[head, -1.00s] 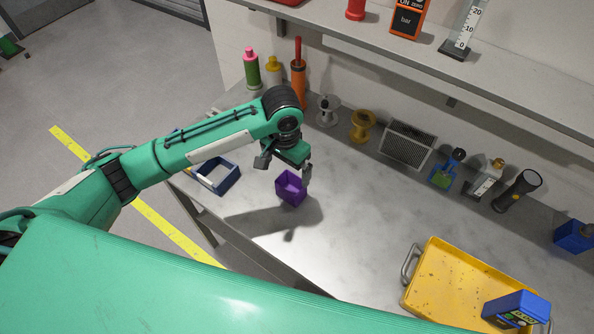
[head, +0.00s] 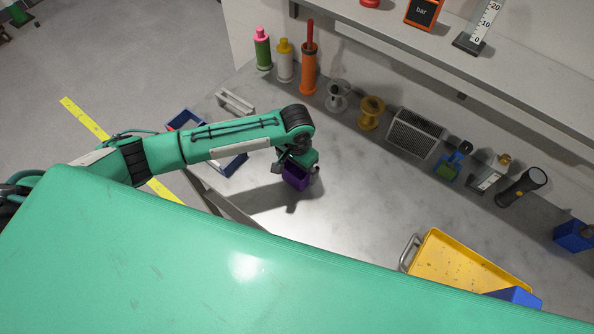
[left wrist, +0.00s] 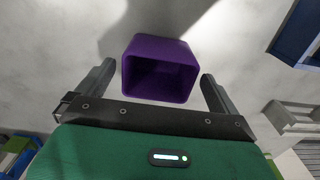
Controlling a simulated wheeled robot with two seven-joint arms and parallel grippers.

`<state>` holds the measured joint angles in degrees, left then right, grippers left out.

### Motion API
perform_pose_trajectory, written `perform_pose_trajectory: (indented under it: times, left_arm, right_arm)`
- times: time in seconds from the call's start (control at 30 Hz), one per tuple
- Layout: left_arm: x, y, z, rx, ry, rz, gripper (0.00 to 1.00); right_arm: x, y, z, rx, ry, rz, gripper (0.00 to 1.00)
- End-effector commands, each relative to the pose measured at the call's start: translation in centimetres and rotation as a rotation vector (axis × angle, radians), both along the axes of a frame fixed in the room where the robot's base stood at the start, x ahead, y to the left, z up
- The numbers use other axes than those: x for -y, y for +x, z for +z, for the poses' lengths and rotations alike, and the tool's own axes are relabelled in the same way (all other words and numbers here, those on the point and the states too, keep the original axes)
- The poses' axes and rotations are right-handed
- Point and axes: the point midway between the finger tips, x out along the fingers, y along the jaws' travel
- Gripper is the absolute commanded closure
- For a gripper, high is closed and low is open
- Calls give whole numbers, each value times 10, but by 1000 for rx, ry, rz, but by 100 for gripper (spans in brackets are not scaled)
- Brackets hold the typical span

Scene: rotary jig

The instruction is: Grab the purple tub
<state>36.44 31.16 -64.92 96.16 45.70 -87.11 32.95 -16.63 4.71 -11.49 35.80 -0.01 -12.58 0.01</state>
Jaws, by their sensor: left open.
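The purple tub (head: 296,178) stands on the grey worktop, partly hidden under my left gripper in the head view. In the left wrist view the tub (left wrist: 160,70) shows its open top, between and slightly beyond the two fingers. My left gripper (left wrist: 158,85) is open, with a finger to each side of the tub and a visible gap on both sides. In the head view my left gripper (head: 298,170) is right over the tub. My right gripper is not in view.
A blue open tray (head: 232,165) lies left of the tub, partly behind my arm. Bottles (head: 285,62), spools (head: 371,112) and a mesh box (head: 414,134) line the wall. A yellow tray (head: 465,265) stands at the right. The worktop between is clear.

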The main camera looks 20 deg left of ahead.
Motion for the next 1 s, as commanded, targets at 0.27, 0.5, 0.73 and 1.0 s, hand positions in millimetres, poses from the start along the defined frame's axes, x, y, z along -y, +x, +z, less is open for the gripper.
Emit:
perform_pose_trajectory:
  times: [0.27,0.5,0.73,1.0]
  left_arm:
    - [2,-2,-28,0,0,-1,2]
    - [1,-2,-30,0,1,-1,6]
    - [1,-2,-30,0,1,-1,50]
    - [1,-2,-29,1,1,-1,50]
  right_arm:
    - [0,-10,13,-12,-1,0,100]
    - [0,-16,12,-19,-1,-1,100]
    - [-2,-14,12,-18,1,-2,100]
    - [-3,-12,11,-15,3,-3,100]
